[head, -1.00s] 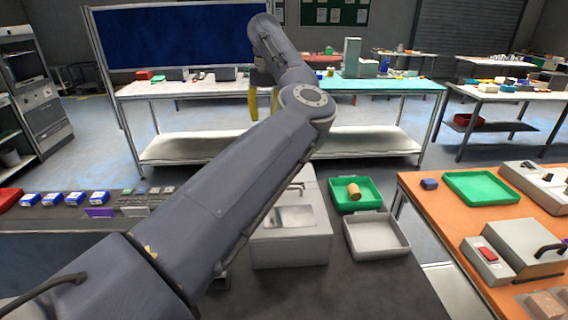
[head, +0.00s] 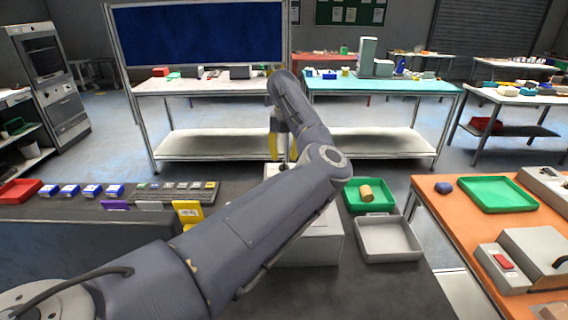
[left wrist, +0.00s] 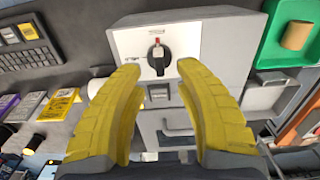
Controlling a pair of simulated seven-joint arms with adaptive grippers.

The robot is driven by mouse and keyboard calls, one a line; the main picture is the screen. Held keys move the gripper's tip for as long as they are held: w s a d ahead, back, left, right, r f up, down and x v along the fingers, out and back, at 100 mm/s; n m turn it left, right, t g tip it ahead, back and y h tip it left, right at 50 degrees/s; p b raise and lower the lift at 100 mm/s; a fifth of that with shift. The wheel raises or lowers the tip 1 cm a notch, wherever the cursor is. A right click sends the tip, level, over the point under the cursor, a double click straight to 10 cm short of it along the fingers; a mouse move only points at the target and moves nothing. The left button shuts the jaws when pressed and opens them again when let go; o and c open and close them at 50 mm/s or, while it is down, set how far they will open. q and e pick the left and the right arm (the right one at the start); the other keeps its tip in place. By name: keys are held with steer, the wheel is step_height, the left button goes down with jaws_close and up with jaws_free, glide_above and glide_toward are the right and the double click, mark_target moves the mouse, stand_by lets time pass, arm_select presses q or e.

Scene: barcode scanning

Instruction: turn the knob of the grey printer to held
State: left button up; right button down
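The grey printer (head: 318,245) stands on the dark counter, mostly hidden behind my left arm in the head view. In the left wrist view the printer (left wrist: 190,38) shows its light top panel with a round black knob (left wrist: 157,60) that has a red mark at its upper end. My left gripper (left wrist: 156,68) is open, its two yellow fingers apart on either side below the knob. The knob appears between the fingertips; I cannot tell whether they touch it. The left gripper (head: 281,147) also shows in the head view above the printer. My right gripper is not in view.
A green tray (head: 386,206) with a tan cylinder (head: 367,193) and a grey tray (head: 360,250) stand right of the printer. A keyboard (head: 165,196), a yellow card (head: 188,213) and several blue boxes (head: 115,190) lie to the left. An orange table (head: 440,208) stands at right.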

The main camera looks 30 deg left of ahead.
mark_target(284, 162)
arm_select(q)
steer(key=shift+f, duration=1.7)
jaws_close()
